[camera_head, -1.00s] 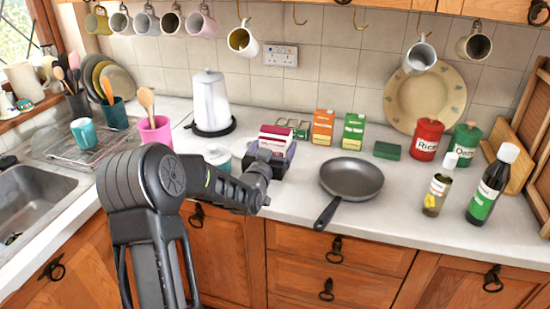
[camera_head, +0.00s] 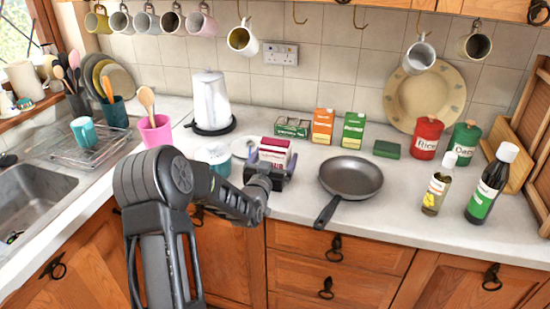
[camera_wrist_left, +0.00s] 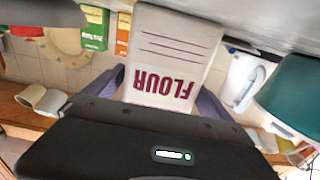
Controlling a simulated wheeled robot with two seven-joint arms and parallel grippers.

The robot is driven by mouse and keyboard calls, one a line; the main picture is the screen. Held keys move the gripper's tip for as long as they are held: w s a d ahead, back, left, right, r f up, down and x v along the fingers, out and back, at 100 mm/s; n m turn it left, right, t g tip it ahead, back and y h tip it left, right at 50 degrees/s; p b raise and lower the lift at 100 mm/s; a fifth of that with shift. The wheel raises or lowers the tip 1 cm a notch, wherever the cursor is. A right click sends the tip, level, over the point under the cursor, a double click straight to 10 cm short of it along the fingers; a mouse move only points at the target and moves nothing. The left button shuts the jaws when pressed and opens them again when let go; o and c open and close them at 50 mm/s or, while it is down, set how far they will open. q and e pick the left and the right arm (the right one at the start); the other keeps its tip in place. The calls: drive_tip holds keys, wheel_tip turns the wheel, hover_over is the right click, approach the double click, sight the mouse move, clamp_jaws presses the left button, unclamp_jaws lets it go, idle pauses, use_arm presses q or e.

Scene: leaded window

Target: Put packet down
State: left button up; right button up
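The white flour packet with dark red print and a red top (camera_head: 275,152) is between the purple fingers of my left gripper (camera_head: 271,160), above or on the counter left of the pan. In the left wrist view the packet (camera_wrist_left: 172,55) appears upside down, its "FLOUR" lettering facing the camera, with a finger of my left gripper (camera_wrist_left: 165,95) along each side. The fingers look closed on it. I cannot tell whether its base touches the counter. My right gripper is in neither view.
A black frying pan (camera_head: 351,178) lies right of the packet. Green (camera_head: 353,130) and orange (camera_head: 323,126) cartons and a green box (camera_head: 292,127) stand behind. A teal-white canister (camera_head: 214,157) and a pale disc (camera_head: 244,147) are to the left. The kettle (camera_head: 211,102) is behind left.

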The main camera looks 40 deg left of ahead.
use_arm(q)
drive_tip(key=shift+o, duration=0.3)
drive_tip(key=shift+r, duration=0.1)
drive_tip(key=shift+r+p, duration=0.2)
drive_tip(key=shift+p, duration=0.1)
drive_tip(key=b+v, duration=0.3)
drive_tip(key=v, duration=0.9)
drive_tip(key=shift+f, duration=0.15)
